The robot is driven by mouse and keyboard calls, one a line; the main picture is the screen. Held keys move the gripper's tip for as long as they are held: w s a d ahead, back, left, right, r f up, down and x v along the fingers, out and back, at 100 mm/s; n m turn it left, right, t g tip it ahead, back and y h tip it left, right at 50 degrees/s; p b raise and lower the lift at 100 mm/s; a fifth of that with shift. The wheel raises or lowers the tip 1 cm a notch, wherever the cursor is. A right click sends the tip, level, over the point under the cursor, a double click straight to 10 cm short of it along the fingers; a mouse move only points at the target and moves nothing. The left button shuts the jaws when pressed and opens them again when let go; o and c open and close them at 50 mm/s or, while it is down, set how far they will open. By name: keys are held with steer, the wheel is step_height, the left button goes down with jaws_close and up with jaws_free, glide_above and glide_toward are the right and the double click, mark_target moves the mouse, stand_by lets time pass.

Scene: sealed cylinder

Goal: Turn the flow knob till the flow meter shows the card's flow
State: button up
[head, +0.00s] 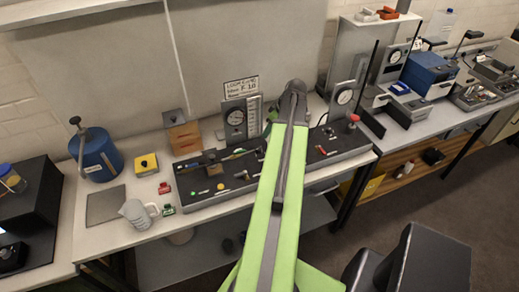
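A white card (241,88) with handwriting stands at the back of the bench; its text is too small to read surely. Below it is a grey panel with a round dial (236,117) and a narrow upright scale (254,115), perhaps the flow meter; neither reading is legible. I cannot tell which is the flow knob. My green arm reaches over the box and covers part of it. My gripper's fingers do not show.
A second round gauge (344,96) and a red knob (353,117) are right of my arm.

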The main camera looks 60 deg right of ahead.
mark_target(259, 148)
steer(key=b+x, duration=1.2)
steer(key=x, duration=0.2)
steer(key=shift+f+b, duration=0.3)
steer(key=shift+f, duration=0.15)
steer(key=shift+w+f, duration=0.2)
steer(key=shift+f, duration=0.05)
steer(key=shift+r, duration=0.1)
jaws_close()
